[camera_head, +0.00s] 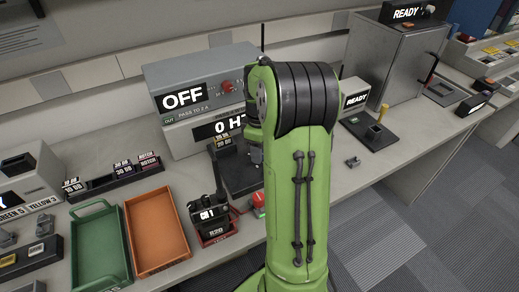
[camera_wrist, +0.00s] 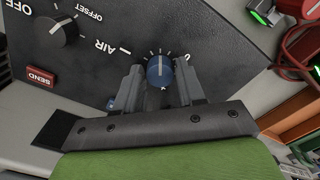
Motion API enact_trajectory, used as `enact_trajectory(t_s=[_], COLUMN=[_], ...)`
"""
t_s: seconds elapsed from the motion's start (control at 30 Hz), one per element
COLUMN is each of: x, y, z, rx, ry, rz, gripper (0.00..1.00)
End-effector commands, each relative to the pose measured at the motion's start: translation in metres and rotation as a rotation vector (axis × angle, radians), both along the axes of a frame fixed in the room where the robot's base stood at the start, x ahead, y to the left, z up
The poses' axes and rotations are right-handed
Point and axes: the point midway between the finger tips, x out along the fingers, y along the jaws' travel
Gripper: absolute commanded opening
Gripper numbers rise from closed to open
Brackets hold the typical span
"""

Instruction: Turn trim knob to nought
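The blue trim knob (camera_wrist: 160,73) shows in the wrist view on a dark panel (camera_wrist: 110,70). Its white pointer line points up in the picture. Small tick marks ring its upper side, and a "0" mark lies to its upper right. My gripper (camera_wrist: 159,74) has one finger on each side of the knob. The fingers look apart from it, with a narrow gap on both sides. In the head view my green arm hides the gripper and the knob.
In the wrist view a black knob (camera_wrist: 60,33) and a red SEND button (camera_wrist: 41,77) sit left. Red and green parts crowd the right. In the head view a grey OFF unit (camera_head: 205,85), green tray (camera_head: 97,245) and orange tray (camera_head: 155,232) stand left of my arm.

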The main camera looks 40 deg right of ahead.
Motion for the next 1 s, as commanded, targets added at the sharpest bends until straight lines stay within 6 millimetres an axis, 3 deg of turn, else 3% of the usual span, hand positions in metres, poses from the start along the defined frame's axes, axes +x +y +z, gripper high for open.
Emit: enact_trajectory(t_s=[0.03,0.23,0.63,1.0], x=[0.0001,0.0001,0.0005,0.0001], y=[0.0000,0.0000,0.0007,0.0007], z=[0.0001,0.0002,0.0013,0.0025], rx=[0.000,0.000,0.000,0.000], ry=[0.000,0.000,-0.001,0.001], rz=[0.000,0.000,-0.081,-0.384], gripper=[0.31,0.01,0.01,0.01])
